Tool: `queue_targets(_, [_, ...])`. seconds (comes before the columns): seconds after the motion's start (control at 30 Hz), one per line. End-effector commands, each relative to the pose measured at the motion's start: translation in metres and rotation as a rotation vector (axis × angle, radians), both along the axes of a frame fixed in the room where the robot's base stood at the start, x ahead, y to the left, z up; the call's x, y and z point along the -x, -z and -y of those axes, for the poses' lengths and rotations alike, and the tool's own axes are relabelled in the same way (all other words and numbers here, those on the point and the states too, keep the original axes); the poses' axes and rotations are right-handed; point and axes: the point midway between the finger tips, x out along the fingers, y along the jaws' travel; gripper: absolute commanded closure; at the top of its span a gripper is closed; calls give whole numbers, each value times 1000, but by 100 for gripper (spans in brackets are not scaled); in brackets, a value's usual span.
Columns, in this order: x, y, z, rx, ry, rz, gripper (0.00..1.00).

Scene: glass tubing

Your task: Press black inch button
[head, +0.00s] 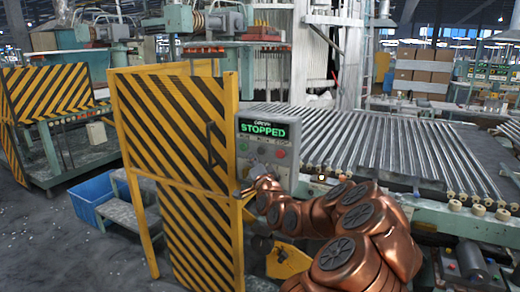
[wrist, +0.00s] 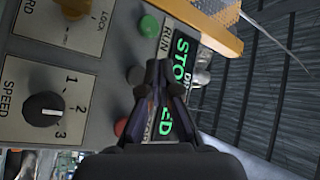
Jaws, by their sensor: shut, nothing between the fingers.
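The grey control panel (head: 256,130) stands right of the striped gate in the head view. Its display (head: 263,129) reads STOPPED in green. In the wrist view the panel is turned on its side, and the display (wrist: 184,62) is partly covered by my gripper. A dark round button (wrist: 138,76), apparently the black inch button, shows just left of my fingertips, between the green button (wrist: 149,25) and the red button (wrist: 121,127). My gripper (wrist: 159,68) is shut and empty, in front of the panel. I cannot tell whether the tips touch it.
The speed knob (wrist: 44,109) and a yellow knob (wrist: 72,8) are on the panel's left side in the wrist view. The yellow-black gate (head: 175,125) stands beside the panel. The roller conveyor (head: 390,145) runs behind it to the right.

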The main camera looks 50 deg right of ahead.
Motion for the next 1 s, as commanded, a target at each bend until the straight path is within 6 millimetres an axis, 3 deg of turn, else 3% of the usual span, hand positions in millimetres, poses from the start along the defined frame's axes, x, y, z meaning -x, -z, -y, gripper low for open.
queue_targets(0.3, [-7, 2, 23, 1, 0, 0, 100])
queue_targets(1.0, [-9, 1, 28, -1, -1, -1, 100])
